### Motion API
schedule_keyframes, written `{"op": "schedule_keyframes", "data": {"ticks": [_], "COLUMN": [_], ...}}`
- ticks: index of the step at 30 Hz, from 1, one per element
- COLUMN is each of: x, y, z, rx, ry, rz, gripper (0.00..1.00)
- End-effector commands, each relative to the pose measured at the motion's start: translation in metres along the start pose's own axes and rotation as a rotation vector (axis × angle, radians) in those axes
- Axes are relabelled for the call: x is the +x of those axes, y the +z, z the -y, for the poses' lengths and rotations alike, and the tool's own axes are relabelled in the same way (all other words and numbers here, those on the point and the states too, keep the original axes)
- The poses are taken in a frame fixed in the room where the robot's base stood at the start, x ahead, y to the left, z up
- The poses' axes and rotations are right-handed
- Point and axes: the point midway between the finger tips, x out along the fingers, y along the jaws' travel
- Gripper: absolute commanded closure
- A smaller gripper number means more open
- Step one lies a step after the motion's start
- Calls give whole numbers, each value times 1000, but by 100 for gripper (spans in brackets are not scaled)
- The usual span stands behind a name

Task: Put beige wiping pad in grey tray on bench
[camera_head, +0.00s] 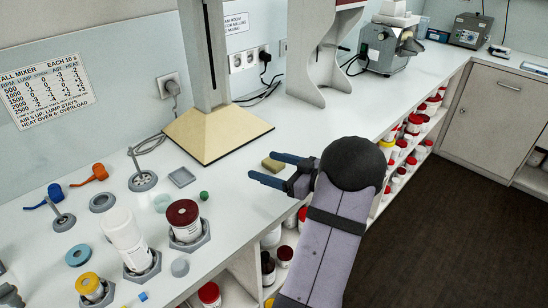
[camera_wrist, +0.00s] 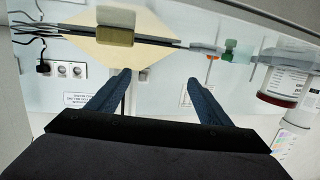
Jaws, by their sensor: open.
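The beige wiping pad (camera_head: 273,164) lies on the white bench near its front edge. It also shows in the wrist view (camera_wrist: 115,37), beyond the fingertips and towards the left finger. The small square grey tray (camera_head: 182,177) lies on the bench to the left of the pad and looks empty. A grey shape in the wrist view (camera_wrist: 205,50) looks like the tray. My gripper (camera_head: 260,166) is open and empty, with its two blue fingers pointing left. In the head view the pad shows between the fingers; its exact distance from them is unclear.
A beige pyramid-shaped base (camera_head: 217,132) stands behind the pad. A green ball (camera_head: 204,196) and a red-lidded jar (camera_head: 184,220) in a grey holder stand near the tray. A white bottle (camera_head: 124,238) is further left. Bench between pad and tray is mostly clear.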

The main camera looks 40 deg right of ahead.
Motion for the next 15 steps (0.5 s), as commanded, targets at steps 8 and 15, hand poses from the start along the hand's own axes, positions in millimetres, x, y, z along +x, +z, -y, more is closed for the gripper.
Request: {"op": "schedule_keyframes", "data": {"ticks": [8, 15], "x": [109, 202], "y": [-98, -179], "z": [102, 114], "rx": [-75, -142], "ry": [-300, -228], "rz": [-23, -50], "gripper": [27, 27]}}
